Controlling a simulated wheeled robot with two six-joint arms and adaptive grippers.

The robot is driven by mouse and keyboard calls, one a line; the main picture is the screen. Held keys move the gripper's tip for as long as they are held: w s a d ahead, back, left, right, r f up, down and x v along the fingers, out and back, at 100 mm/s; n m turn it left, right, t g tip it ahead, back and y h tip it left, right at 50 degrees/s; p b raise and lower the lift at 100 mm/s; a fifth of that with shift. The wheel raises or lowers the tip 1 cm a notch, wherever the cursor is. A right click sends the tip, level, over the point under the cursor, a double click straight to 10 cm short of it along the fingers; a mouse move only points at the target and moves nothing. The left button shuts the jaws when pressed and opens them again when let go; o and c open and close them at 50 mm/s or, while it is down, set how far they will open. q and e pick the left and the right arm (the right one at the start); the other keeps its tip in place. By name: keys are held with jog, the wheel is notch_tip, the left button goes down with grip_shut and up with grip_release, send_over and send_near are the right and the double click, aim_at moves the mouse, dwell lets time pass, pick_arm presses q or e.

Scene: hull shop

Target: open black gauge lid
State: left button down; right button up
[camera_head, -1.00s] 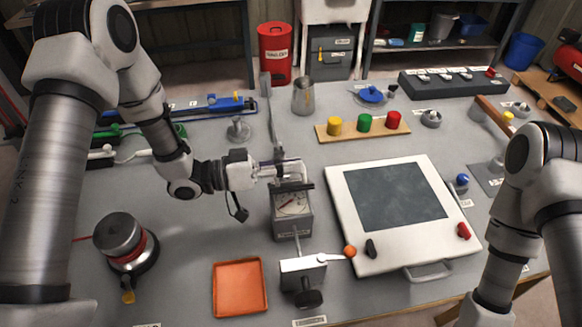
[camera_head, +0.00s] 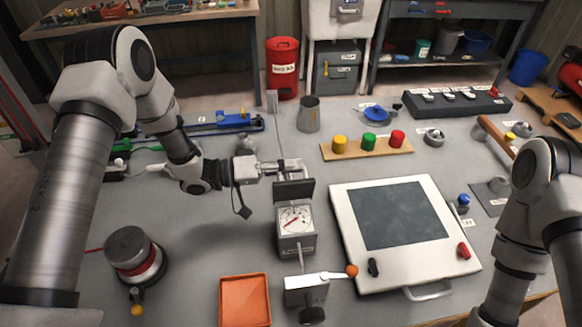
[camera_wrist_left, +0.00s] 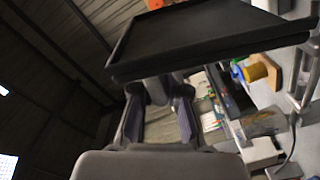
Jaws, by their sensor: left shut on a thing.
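The gauge box (camera_head: 296,238) stands on the bench, its pale dial with a red needle facing up and uncovered. Its black lid (camera_head: 294,190) is swung up and stands steeply at the back edge of the box. My left gripper (camera_head: 288,168) is at the lid's top edge, behind it, and is shut on the lid. In the left wrist view the dark lid (camera_wrist_left: 205,38) fills the top, close in front of the fingers (camera_wrist_left: 158,112); the exact contact is partly hidden. My right arm shows at the right, its gripper out of frame.
A clamp-like fixture with an orange-knobbed lever (camera_head: 352,271) stands just in front of the gauge. A white panel (camera_head: 340,215) lies to the right, an orange tray (camera_head: 245,300) in front left. A metal cup (camera_head: 309,115) and a block with coloured knobs (camera_head: 365,149) stand behind.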

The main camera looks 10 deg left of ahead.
dwell(0.3)
pick_arm(q)
jog(key=c, duration=1.4)
grip_release()
jog(key=shift+o, duration=0.9)
jog(key=shift+w+f, duration=0.15)
jog(key=shift+w, duration=0.05)
jog(key=v, duration=1.2)
